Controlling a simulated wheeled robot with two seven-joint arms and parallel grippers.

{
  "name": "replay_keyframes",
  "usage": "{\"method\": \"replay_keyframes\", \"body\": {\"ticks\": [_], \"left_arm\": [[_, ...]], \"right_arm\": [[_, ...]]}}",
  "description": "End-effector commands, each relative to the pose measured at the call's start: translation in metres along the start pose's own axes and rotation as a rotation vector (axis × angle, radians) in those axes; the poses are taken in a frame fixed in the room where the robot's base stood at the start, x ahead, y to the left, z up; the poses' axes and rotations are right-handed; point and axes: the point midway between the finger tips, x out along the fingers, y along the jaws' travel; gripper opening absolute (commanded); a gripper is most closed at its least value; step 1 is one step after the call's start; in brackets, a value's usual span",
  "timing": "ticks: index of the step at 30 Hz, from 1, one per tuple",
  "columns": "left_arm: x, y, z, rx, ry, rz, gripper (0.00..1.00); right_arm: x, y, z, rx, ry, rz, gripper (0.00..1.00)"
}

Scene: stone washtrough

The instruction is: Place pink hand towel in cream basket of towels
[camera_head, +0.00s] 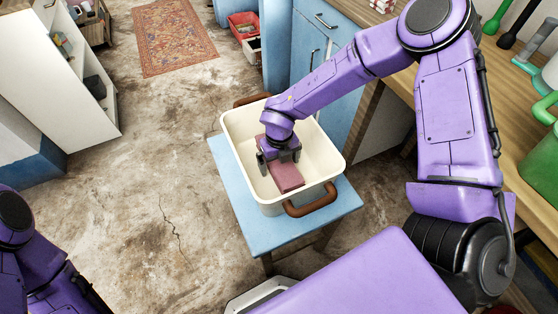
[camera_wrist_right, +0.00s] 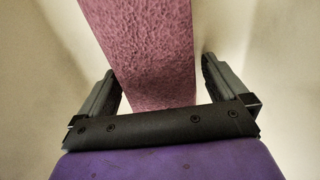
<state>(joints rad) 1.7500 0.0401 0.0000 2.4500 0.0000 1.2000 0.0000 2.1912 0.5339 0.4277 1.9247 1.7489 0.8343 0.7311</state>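The pink hand towel (camera_head: 287,178) is a folded block inside the cream basket (camera_head: 237,150), a deep rectangular tub with brown handles. The towel's underside is hidden. I see no other towels in the basket. My left arm shows only at the lower left; its gripper is out of view.
The basket stands on a small blue stool (camera_head: 262,232). A wooden counter (camera_head: 525,160) with a green container (camera_head: 541,170) runs along the right, beside a blue cabinet (camera_head: 312,35). A patterned rug (camera_head: 172,37) lies at the back. The floor on the left is clear.

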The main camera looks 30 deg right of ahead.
Motion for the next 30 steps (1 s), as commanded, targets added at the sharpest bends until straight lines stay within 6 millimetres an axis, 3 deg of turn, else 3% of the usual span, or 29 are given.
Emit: {"method": "replay_keyframes", "body": {"ticks": [5,18,23,30], "left_arm": [[-0.004,0.000,-0.002,0.000,0.000,0.000,0.96],[-0.018,-0.002,-0.008,0.000,0.000,0.000,0.96],[-0.019,-0.002,-0.008,0.000,0.000,0.000,0.96],[-0.019,-0.002,-0.008,0.000,0.000,0.000,0.96]], "right_arm": [[-0.011,0.000,0.001,0.000,-0.003,0.001,1.00],[-0.111,0.000,0.001,-0.001,-0.004,0.001,1.00],[-0.123,0.000,0.000,0.000,0.000,0.000,1.00],[-0.124,0.000,0.000,0.000,0.000,-0.001,1.00]]}}
